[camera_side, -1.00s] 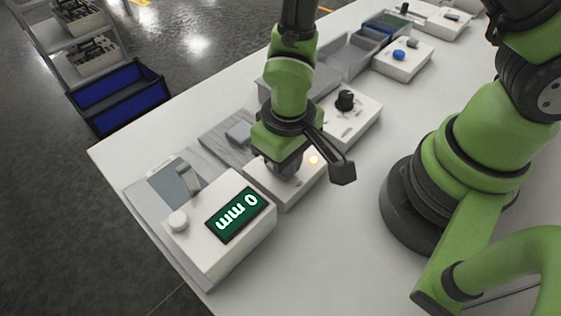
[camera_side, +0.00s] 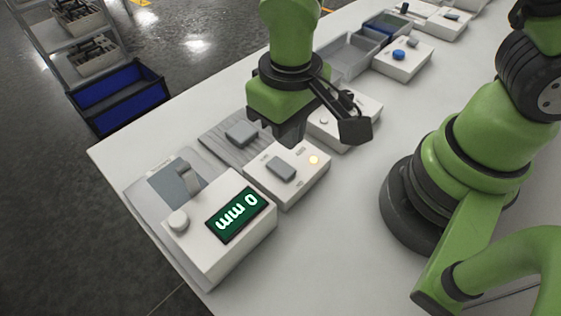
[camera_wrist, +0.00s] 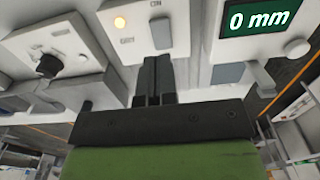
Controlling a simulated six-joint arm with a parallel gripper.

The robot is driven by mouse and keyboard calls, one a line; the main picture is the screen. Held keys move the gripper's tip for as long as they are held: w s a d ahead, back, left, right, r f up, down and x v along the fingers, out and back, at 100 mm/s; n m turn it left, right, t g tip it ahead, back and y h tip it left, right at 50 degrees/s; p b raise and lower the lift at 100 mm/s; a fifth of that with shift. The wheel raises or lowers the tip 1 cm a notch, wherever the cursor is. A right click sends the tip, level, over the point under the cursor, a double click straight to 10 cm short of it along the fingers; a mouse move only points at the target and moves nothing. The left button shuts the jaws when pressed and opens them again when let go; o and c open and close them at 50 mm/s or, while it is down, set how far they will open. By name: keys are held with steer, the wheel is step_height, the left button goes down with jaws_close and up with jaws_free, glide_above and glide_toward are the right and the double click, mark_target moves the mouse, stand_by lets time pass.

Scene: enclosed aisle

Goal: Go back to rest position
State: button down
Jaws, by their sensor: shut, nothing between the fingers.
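My gripper (camera_side: 291,135) hangs over the row of devices in the side view, apart from the white switch box below it. In the wrist view its two dark fingers (camera_wrist: 155,82) are together with nothing between them. The switch (camera_wrist: 161,33) and the lit lamp (camera_wrist: 119,22) also show in the wrist view. My gripper partly covers the knob box (camera_side: 357,108) behind it.
The gauge box (camera_side: 204,253) with a green "0 mm" display (camera_side: 238,214) stands at the near left. Grey trays (camera_side: 350,57) and a blue-button box (camera_side: 417,62) stand farther back. A blue crate (camera_side: 120,99) is beyond the table edge. The table (camera_side: 330,240) is bare at the front.

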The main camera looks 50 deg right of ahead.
steer(key=d+r+m+t+y, duration=0.1)
steer(key=d+r+m+t, duration=0.3)
steer(key=r, duration=0.7)
steer(key=s+d+r+t+y, duration=0.1)
steer(key=s+d+r+t, duration=0.2)
steer(key=s+d+r, duration=0.3)
step_height(320, 180, up, 3)
steer(key=shift+s+d+f, duration=0.1)
steer(key=shift+s+d, duration=0.05)
steer(key=shift+s, duration=0.4)
steer(key=w+a+f+m+g+h, duration=0.2)
steer(key=w+a+f+m+g, duration=0.5)
steer(key=f+m, duration=0.5)
steer(key=shift+w+a+f+m, duration=0.35)
steer(key=shift+w+a+m, duration=0.65)
steer(key=shift+w+a, duration=0.55)
